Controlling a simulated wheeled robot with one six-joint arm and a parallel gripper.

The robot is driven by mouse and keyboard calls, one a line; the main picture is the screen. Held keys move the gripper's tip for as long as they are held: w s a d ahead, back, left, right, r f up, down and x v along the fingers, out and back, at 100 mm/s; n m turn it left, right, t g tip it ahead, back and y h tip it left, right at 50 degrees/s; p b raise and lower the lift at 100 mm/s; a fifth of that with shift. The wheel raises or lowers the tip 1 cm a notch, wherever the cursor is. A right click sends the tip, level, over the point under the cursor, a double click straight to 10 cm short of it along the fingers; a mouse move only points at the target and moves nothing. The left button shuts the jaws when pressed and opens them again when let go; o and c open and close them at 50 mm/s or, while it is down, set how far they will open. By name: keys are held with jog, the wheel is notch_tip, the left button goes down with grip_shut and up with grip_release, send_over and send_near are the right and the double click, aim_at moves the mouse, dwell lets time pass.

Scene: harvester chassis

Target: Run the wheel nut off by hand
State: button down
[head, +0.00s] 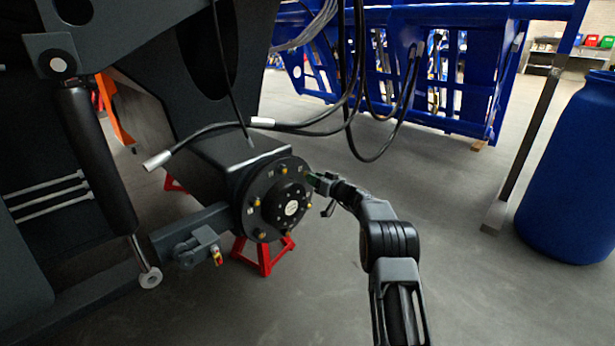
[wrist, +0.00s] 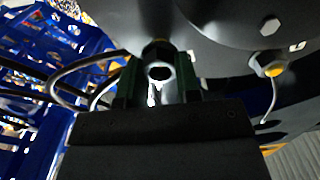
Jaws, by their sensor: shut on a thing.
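The wheel hub (head: 272,199) is a dark round flange at the end of the axle, with several yellowish nuts and studs around its rim. My gripper (head: 313,180) reaches the hub's right edge in the head view. In the wrist view my gripper (wrist: 160,80) has its two dark green fingers on either side of a wheel nut (wrist: 158,72), shut on it. The nut's open end faces the camera, and it lies close against the hub face (wrist: 215,50). Another nut (wrist: 268,64) with a yellow part sits on the hub to the right. Whether the held nut has turned cannot be told.
A red stand (head: 264,255) is below the hub. Black hoses (head: 345,120) hang above and right of the hub. A hydraulic cylinder (head: 97,160) is at left. A blue barrel (head: 572,170) stands at right, and a blue frame (head: 440,70) behind. The floor between is clear.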

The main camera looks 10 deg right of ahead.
jog(key=shift+v, duration=1.05)
jog(key=shift+v, duration=2.55)
